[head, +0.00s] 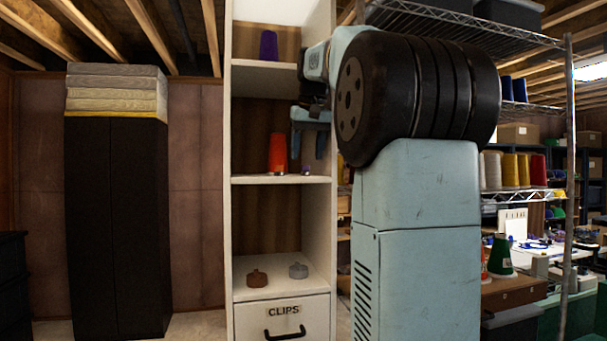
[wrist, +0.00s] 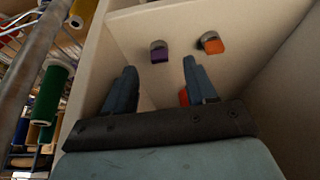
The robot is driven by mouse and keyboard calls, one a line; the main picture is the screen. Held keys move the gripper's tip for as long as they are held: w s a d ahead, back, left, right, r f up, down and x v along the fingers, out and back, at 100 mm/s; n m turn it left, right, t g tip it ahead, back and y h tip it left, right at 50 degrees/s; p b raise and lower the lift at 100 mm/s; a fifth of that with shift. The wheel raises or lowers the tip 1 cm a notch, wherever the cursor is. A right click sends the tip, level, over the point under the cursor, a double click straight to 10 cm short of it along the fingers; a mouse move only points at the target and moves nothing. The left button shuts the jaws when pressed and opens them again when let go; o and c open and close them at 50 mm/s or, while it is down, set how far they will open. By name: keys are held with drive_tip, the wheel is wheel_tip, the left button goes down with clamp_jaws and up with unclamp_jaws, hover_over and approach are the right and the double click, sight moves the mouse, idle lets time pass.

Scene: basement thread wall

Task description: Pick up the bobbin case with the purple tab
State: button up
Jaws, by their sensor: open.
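The bobbin case with the purple tab (wrist: 159,52) is a small grey piece on the pale shelf in the wrist view. In that view it lies just beyond my fingertips, between their lines. In the head view only a small purple spot of it (head: 306,171) shows at the shelf's front, below my gripper (head: 308,152). My gripper is open and empty, its fingers pointing down above the shelf; the wrist view also shows the fingers (wrist: 160,66). A similar grey case with an orange tab (wrist: 211,43) lies to its right in the wrist view.
An orange-red cone (head: 277,152) stands on the same shelf, left of my gripper. A purple cone (head: 268,45) stands on the shelf above. The shelf unit's side walls bound the space.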

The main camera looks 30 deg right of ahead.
drive_tip(key=x, duration=0.4)
drive_tip(key=shift+f, duration=0.1)
clamp_jaws()
idle(0.4)
drive_tip(key=shift+r, duration=0.4)
drive_tip(key=s+a, duration=0.2)
drive_tip(key=s, duration=0.6)
drive_tip(key=s+a, duration=0.3)
drive_tip(key=s, duration=0.6)
drive_tip(key=shift+s, duration=0.15)
